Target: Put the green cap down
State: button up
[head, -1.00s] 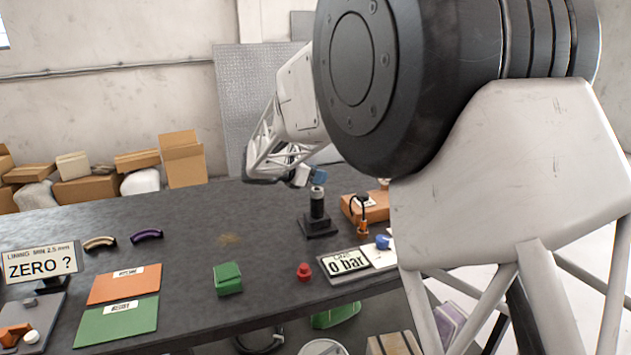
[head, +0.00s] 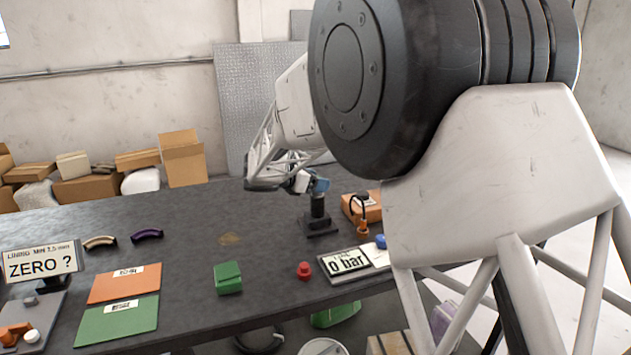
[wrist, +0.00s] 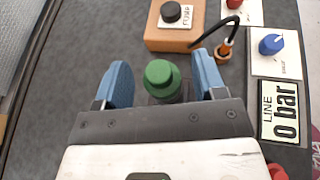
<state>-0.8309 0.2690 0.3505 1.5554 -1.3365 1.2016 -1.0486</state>
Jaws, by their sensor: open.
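The green cap (wrist: 162,76) shows in the wrist view as a round knob above a wider green body, over a dark square base. My gripper (wrist: 160,62) is open, its blue fingers apart on either side of the cap, with visible gaps. In the head view my gripper (head: 320,186) is at the top of a dark upright post (head: 318,207) on a black square base. The fingers hide the post's top there, and I cannot make out the cap in that view.
An orange box (wrist: 172,32) with a black knob and an orange fitting with a black hose (wrist: 225,48) stand close beyond. The "0 bar" sign (wrist: 283,110) and a blue knob (wrist: 271,44) are to the right. A red knob (head: 304,270) and green block (head: 228,278) stand nearer the front edge.

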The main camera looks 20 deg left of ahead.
jog(key=shift+r, duration=0.15)
jog(key=shift+s+a+r, duration=0.1)
jog(key=shift+s, duration=0.05)
jog(key=v, duration=1.1)
jog(key=shift+s+a, duration=0.15)
jog(key=shift+s, duration=0.15)
jog(key=shift+r, duration=0.1)
dwell(0.5)
